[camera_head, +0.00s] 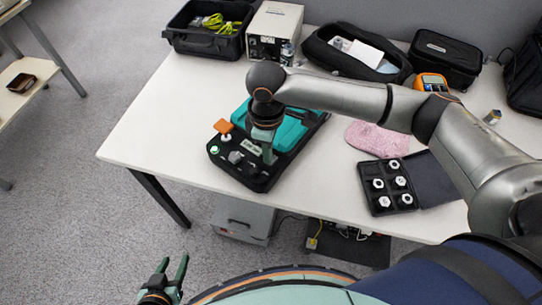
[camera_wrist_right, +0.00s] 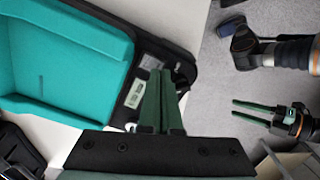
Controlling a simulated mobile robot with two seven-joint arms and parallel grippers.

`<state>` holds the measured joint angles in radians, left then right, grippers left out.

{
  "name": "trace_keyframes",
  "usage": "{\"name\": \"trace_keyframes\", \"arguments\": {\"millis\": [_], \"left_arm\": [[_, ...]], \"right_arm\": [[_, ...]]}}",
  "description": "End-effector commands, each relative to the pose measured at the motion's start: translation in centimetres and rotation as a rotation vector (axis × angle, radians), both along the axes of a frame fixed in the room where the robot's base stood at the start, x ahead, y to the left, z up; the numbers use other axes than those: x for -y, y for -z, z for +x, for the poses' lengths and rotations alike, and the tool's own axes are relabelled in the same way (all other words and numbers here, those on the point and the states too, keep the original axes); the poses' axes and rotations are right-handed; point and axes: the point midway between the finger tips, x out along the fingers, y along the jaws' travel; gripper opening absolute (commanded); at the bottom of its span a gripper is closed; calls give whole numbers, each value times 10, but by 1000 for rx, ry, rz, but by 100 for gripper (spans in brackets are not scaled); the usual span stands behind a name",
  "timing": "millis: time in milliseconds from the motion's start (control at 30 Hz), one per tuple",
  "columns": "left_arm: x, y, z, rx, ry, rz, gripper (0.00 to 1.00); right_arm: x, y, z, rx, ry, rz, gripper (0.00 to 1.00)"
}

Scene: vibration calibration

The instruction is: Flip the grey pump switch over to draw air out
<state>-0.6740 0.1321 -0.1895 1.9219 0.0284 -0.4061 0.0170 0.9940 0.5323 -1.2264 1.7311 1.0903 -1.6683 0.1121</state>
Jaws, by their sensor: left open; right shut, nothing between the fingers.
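A black case unit (camera_head: 262,184) with teal foam lies on the table. Its front panel carries small controls, including a grey knob-like part (camera_head: 236,157) that looks like the pump switch; its exact position is too small to tell. My right gripper (camera_head: 268,158) points down over the panel, just right of this part, fingers shut and empty. In the right wrist view its green fingers (camera_wrist_right: 160,80) are together over the panel, beside a small label (camera_wrist_right: 137,93), and hide part of the controls. My left gripper (camera_head: 172,272) is open and empty, off the table's front edge.
An orange part (camera_head: 222,126) and a green-and-white button (camera_head: 214,149) sit on the panel's left. A pink cloth (camera_head: 377,139) and a black box of white nuts (camera_head: 388,185) lie to the right. Cases and a beige instrument (camera_head: 274,28) line the back. The table's front left is clear.

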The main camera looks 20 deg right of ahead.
Motion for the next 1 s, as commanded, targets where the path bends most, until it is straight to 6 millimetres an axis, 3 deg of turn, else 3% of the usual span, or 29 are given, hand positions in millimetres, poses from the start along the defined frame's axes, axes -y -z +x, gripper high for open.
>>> {"name": "trace_keyframes", "arguments": {"millis": [1000], "left_arm": [[0, 3, 0, 0, 1, 1, 50]], "right_arm": [[0, 16, 0, 0, 0, 0, 0]]}}
